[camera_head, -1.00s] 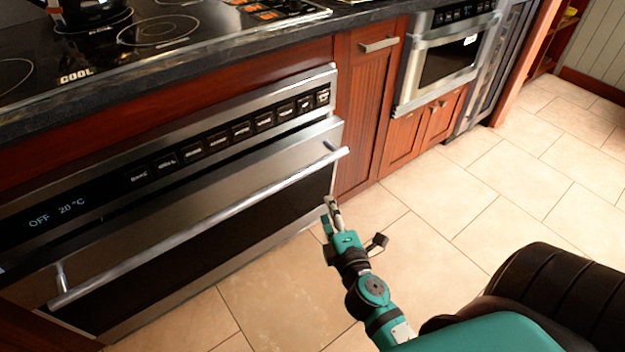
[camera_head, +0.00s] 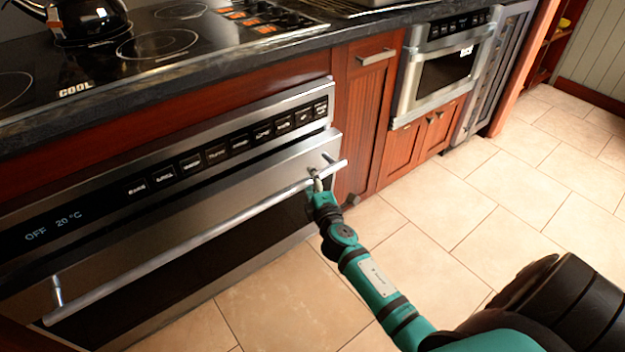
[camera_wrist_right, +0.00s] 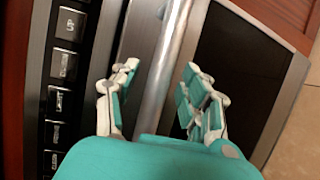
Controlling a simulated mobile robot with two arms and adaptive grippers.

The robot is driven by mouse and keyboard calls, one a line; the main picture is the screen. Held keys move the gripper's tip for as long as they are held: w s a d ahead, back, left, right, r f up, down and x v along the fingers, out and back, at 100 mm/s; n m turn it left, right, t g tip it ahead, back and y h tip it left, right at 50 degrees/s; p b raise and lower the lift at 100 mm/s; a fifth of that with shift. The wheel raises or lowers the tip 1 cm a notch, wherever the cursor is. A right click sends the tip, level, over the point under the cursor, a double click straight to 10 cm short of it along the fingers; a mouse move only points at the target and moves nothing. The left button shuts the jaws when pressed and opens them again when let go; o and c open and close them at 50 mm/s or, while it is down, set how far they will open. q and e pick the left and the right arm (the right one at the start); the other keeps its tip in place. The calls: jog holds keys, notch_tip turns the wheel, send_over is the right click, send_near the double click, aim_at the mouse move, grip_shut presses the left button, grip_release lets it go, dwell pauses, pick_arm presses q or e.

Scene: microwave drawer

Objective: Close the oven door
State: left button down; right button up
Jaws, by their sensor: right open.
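The oven door (camera_head: 222,200) is a steel front with a dark window. Its upper edge seems to stand slightly forward of the control panel, and I cannot tell how wide any gap is. A long steel handle (camera_head: 190,244) runs across it. My right gripper (camera_head: 317,182) is at the handle's right end. In the right wrist view, my right gripper (camera_wrist_right: 158,85) is open, with the handle bar (camera_wrist_right: 168,60) passing between its two fingers. I cannot tell if either finger touches the bar. My left gripper is not in view.
The oven's button panel (camera_head: 215,153) is above the door. A cooktop with a kettle (camera_head: 85,18) is on the dark counter. A red cabinet (camera_head: 360,120) and a microwave drawer (camera_head: 445,70) stand to the right. The tiled floor (camera_head: 440,200) is clear.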

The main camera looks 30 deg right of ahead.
jog(key=shift+w+d, duration=0.2)
jog(key=shift+w, duration=0.35)
grip_shut()
